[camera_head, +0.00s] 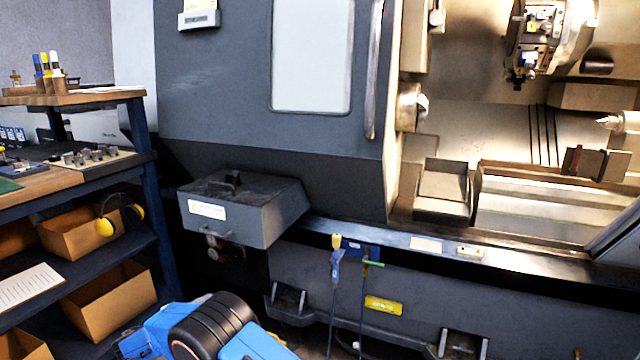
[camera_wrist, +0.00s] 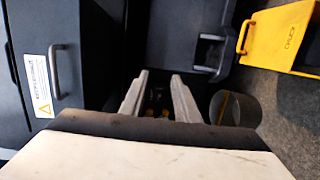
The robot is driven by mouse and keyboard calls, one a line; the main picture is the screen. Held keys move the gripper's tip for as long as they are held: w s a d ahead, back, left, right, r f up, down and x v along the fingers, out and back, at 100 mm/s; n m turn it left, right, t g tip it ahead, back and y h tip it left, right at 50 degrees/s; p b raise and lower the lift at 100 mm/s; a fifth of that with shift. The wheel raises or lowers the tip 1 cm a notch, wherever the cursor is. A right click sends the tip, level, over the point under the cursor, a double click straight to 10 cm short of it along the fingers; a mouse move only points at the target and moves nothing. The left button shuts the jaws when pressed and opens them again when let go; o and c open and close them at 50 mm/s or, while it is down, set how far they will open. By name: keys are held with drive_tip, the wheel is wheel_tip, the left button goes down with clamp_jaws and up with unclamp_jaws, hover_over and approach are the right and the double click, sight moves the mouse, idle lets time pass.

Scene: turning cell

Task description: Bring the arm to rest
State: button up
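My arm (camera_head: 212,328), blue with a black joint, shows at the bottom of the head view, low in front of the lathe. My gripper is out of sight in that view. In the wrist view my gripper (camera_wrist: 159,82) has its two grey fingers spread apart with a gap between them. I see nothing held in the gap. Behind it is a dark area with small yellowish spots, too dim to name.
The lathe (camera_head: 255,135) stands open on the right, with a grey box (camera_head: 245,222) jutting from its front. A workbench (camera_head: 110,95) with shelves stands left. The wrist view shows a yellow object (camera_wrist: 285,40) and a round, open container (camera_wrist: 238,108) on the floor.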

drive_tip(key=w+d+r+m+g+h, duration=0.1)
drive_tip(key=w+d+r+m+g, duration=0.15)
drive_tip(key=d+r, duration=0.75)
drive_tip(key=w+d+r+m+g, duration=0.1)
drive_tip(key=w+d+r+g, duration=0.15)
drive_tip(key=d+r, duration=0.75)
drive_tip(key=s+d+r+m+g+y, duration=0.1)
drive_tip(key=s+d+r, duration=0.2)
drive_tip(key=d, duration=0.6)
drive_tip(key=s+d+r+m+g, duration=0.1)
drive_tip(key=s+d+r+g, duration=0.1)
drive_tip(key=d, duration=0.6)
drive_tip(key=s+d+r+g+y, duration=0.1)
drive_tip(key=s+d+r, duration=0.2)
drive_tip(key=d, duration=0.6)
drive_tip(key=s+d+r+m+g+y, duration=0.1)
drive_tip(key=s+d+r+m+y, duration=0.15)
drive_tip(key=s+d, duration=0.7)
drive_tip(key=s+d+r+m+g+y, duration=0.1)
drive_tip(key=s+d+r, duration=0.2)
drive_tip(key=s+d, duration=0.65)
drive_tip(key=s+d+f+m+t+y, duration=0.1)
drive_tip(key=s+d+f+y, duration=0.1)
drive_tip(key=s, duration=0.9)
drive_tip(key=s+d+f+m+y, duration=0.1)
drive_tip(key=s+f+y, duration=0.1)
drive_tip(key=s, duration=0.9)
drive_tip(key=shift+s+d+f+m+t, duration=0.3)
drive_tip(key=shift+d+f+m+t, duration=0.1)
drive_tip(key=shift+f, duration=0.5)
